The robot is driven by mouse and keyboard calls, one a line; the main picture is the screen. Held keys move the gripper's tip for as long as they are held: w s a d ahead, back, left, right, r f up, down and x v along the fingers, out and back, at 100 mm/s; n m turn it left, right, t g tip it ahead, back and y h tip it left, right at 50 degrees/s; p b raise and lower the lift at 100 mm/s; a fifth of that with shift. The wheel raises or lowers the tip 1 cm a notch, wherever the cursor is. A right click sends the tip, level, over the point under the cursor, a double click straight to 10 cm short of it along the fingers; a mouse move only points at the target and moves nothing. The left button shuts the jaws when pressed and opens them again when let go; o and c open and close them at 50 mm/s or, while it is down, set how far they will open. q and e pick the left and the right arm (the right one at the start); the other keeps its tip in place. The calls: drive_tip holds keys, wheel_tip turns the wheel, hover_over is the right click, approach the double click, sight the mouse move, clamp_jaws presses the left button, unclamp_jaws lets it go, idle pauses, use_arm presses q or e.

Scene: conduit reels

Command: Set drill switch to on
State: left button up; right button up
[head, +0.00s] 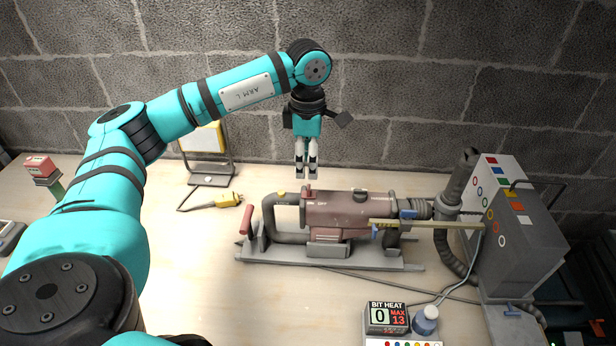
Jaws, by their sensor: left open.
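The drill (345,212) is a dark red cylinder with a grey looped handle pipe, lying on a grey base on the table. A small red lever (308,190) stands up on top of its left end, above small white lettering; I take it to be the switch, and its setting is too small to tell. My left gripper (307,172) points straight down just above this lever, open, with nothing visible between its fingers. Whether the fingertips touch the lever I cannot tell. My right gripper is not in view.
A yellow bar (410,223) crosses the drill's right end. A grey box (520,235) with coloured rings and hoses is at the right. A yellow plug (228,200) lies left.

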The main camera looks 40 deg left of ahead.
sight(309, 185)
use_arm(q)
drive_tip(key=shift+w+r, duration=0.1)
drive_tip(key=shift+r, duration=2.3)
drive_tip(key=shift+d, duration=0.1)
